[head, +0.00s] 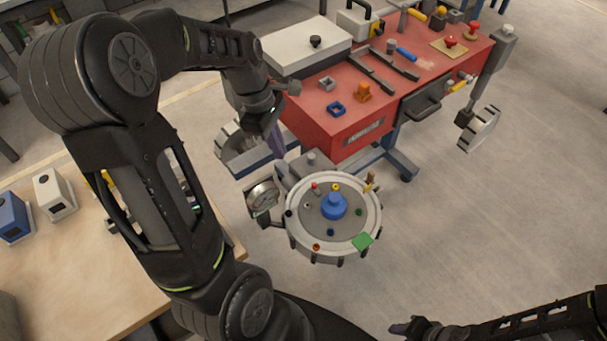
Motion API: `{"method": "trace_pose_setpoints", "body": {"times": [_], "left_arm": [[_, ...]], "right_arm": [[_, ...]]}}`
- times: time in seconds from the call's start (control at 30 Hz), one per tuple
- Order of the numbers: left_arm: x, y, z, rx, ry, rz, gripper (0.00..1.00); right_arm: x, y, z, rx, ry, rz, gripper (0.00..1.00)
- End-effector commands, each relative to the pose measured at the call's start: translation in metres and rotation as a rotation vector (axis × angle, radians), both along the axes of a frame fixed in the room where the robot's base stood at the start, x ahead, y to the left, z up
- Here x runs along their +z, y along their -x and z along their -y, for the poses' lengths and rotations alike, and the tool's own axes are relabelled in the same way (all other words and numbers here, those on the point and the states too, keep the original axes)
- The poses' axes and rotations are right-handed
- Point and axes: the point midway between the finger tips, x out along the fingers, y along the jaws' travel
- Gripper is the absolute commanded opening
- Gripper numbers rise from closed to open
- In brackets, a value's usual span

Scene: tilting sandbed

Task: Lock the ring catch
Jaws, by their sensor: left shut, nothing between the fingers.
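A round device with a pale, notched outer ring (295,232) stands in the middle of the view. A blue knob (334,206) rises at its centre, with small coloured parts around it. A small brownish-yellow piece (369,183) stands at the upper right of the rim, and a green tab (362,241) lies at the lower right. I cannot tell which part is the ring catch. My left gripper (277,143) is shut and empty, pointing down, beyond and to the left of the round device, apart from it. My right gripper (402,328) is low at the bottom edge, far from the device; its fingers are too small to judge.
A red workbench (310,112) with tools and a white box (305,45) stands behind the device. A round gauge (263,197) sits close to the ring's left side. A wooden table (60,285) is at the left. Open floor lies to the right.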

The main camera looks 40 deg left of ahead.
Motion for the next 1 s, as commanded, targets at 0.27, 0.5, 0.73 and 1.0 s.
{"method": "trace_pose_setpoints", "body": {"times": [0.27, 0.5, 0.73, 1.0], "left_arm": [[-0.046, -0.002, 0.011, -0.001, 0.002, -0.007, 0.00], [-0.085, -0.007, 0.027, -0.003, 0.003, -0.003, 0.00], [-0.084, -0.016, 0.054, -0.002, 0.000, -0.001, 0.00], [-0.085, -0.018, 0.059, 0.000, 0.000, 0.000, 0.00]], "right_arm": [[0.002, 0.000, 0.000, 0.000, 0.001, -0.001, 0.36], [0.007, 0.001, 0.000, -0.001, 0.002, -0.002, 0.36], [0.015, 0.002, 0.001, -0.001, 0.004, -0.006, 0.36], [0.015, 0.002, 0.001, -0.002, 0.005, -0.007, 0.36]]}}
